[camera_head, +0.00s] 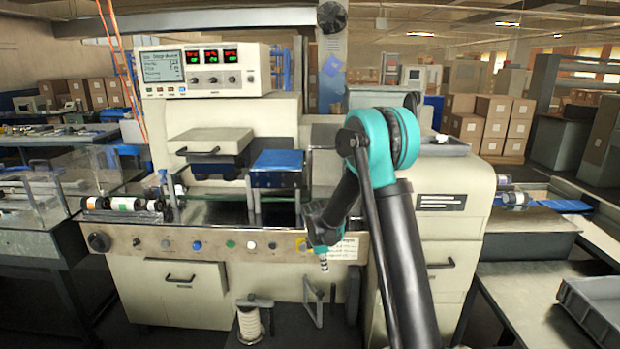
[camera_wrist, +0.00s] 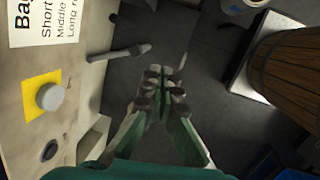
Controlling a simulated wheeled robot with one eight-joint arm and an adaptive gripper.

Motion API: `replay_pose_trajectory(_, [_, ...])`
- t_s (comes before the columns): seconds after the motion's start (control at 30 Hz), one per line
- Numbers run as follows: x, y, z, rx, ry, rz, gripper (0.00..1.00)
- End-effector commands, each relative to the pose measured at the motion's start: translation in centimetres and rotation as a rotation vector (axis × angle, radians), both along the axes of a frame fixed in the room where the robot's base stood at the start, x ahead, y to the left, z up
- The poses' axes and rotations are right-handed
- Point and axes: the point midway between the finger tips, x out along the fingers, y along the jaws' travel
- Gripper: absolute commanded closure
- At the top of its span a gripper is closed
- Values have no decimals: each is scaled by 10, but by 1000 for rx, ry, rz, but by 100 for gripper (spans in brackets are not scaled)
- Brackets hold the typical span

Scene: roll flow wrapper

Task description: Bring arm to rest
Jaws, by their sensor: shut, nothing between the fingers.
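My arm, teal and black, rises from the lower right of the head view and bends down toward the machine's front. My gripper (camera_head: 323,262) hangs in front of the machine's control strip, near its right end. In the wrist view my gripper (camera_wrist: 160,84) has its fingertips together with nothing between them. It points down over the dark floor and touches nothing that I can see. The flow wrapper machine (camera_head: 225,255) fills the middle of the head view.
A knob on a yellow plate (camera_wrist: 50,97) and a dark handle (camera_wrist: 119,53) are left of the gripper in the wrist view. A wooden barrel-like object (camera_wrist: 290,65) is at right. A white roll (camera_head: 249,324) stands below the machine. A grey tray (camera_head: 598,307) is at far right.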

Motion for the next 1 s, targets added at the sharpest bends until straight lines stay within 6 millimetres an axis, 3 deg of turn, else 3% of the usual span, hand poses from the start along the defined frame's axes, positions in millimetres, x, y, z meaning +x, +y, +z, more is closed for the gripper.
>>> replay_pose_trajectory(0.2, [-54, -44, 46, 92, -76, -307, 100])
replay_pose_trajectory(0.5, [-138, -90, 82, 231, -168, -730, 100])
replay_pose_trajectory(0.73, [-208, -116, 90, 344, -227, -1058, 100])
replay_pose_trajectory(1.0, [-282, -134, 79, 476, -278, -1412, 100])
